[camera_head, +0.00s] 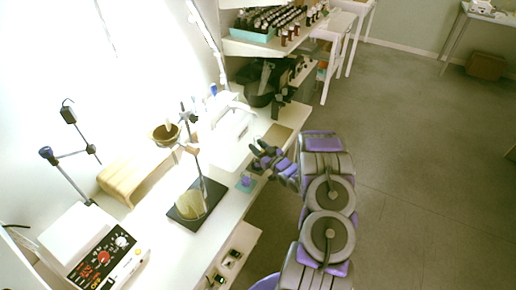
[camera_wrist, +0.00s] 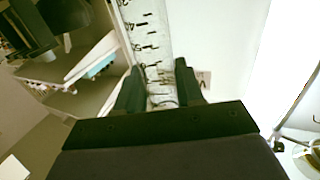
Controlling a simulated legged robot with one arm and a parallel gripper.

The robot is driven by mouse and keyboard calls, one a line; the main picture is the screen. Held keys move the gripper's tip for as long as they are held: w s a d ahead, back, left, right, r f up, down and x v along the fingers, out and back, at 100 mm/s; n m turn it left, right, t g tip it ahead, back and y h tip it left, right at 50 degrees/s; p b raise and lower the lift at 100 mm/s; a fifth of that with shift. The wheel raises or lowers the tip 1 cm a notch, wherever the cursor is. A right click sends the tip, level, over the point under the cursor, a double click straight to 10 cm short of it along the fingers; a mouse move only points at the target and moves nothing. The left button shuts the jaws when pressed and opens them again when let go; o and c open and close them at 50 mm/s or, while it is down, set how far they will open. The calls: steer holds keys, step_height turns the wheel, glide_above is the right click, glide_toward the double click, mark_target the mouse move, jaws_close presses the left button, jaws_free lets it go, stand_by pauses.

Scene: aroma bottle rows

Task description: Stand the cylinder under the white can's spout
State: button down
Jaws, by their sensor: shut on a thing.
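My gripper (camera_head: 268,158) is over the front edge of the white bench, with its fingers pointing left. In the wrist view, its two dark fingers (camera_wrist: 160,90) stand apart, and a pale strip with several dark marks (camera_wrist: 145,45) runs between them; it looks like the clear, graduated cylinder. In the head view the cylinder's wall is hard to see. A small purple piece (camera_head: 246,180), perhaps its foot, is just below and left of my gripper, on a teal patch at the bench edge. I cannot pick out the white can or its spout for certain.
A retort stand with a yellowish beaker (camera_head: 190,204) is left of my gripper. A wooden stool-like stand (camera_head: 130,178), a brown bowl (camera_head: 165,134) and a white control box (camera_head: 90,250) are further left. Bottle rows (camera_head: 270,22) stand on the back shelf.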

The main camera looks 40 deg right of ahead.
steer(key=c, duration=0.7)
jaws_free()
